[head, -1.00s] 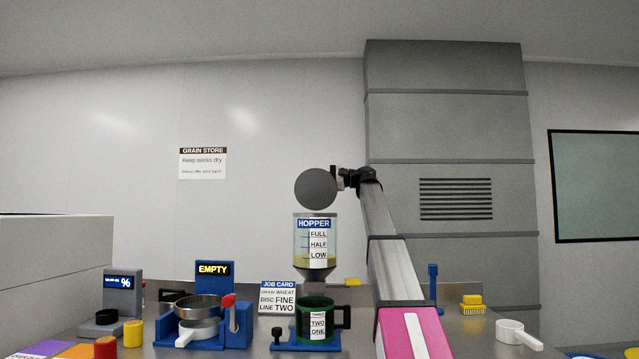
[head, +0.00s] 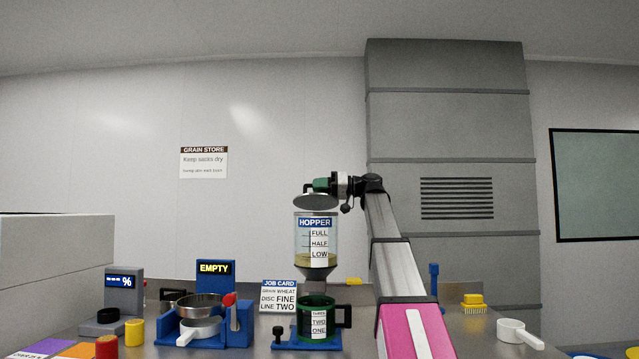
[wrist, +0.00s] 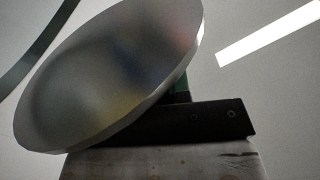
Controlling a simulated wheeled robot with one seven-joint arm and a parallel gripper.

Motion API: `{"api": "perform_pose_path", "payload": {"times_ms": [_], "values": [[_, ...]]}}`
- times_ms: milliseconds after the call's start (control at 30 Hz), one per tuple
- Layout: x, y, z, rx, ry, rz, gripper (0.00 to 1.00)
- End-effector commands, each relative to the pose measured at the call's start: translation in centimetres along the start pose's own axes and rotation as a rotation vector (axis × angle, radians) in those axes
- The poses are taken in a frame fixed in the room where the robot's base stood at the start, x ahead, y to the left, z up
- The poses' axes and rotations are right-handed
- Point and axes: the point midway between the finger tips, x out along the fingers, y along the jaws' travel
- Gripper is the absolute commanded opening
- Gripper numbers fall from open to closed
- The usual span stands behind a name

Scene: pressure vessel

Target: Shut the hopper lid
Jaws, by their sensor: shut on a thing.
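The hopper (head: 317,240) is a clear container with a blue label and level marks. It stands above a dark green cup, with tan grain near its LOW mark. Its round grey lid (head: 315,202) is tilted just above the rim, with a gap showing. A green handle (head: 321,184) shows on the lid's upper side. My gripper (head: 332,185) comes from the right and is shut on the lid at this handle. In the wrist view, the lid (wrist: 115,70) fills the upper left, tilted, beside a dark finger; the grip itself is mostly hidden.
The green cup (head: 318,322) stands on a blue base under the hopper. A job card (head: 278,297) and a blue device with a steel pan (head: 198,308) are to the left. A white scoop (head: 518,333) and a yellow brush (head: 473,304) lie right of my arm.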

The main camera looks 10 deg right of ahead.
Motion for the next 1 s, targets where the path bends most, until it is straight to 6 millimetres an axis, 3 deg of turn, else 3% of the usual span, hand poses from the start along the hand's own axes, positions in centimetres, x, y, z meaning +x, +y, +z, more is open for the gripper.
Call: {"api": "perform_pose_path", "payload": {"times_ms": [100,400,1000], "values": [[0.0,-0.6,1.6,-0.091,-0.002,-0.006,0.0],[0.0,-0.5,3.9,-0.269,-0.004,-0.007,0.0],[0.0,-0.3,5.0,-0.35,-0.007,-0.005,0.0]]}}
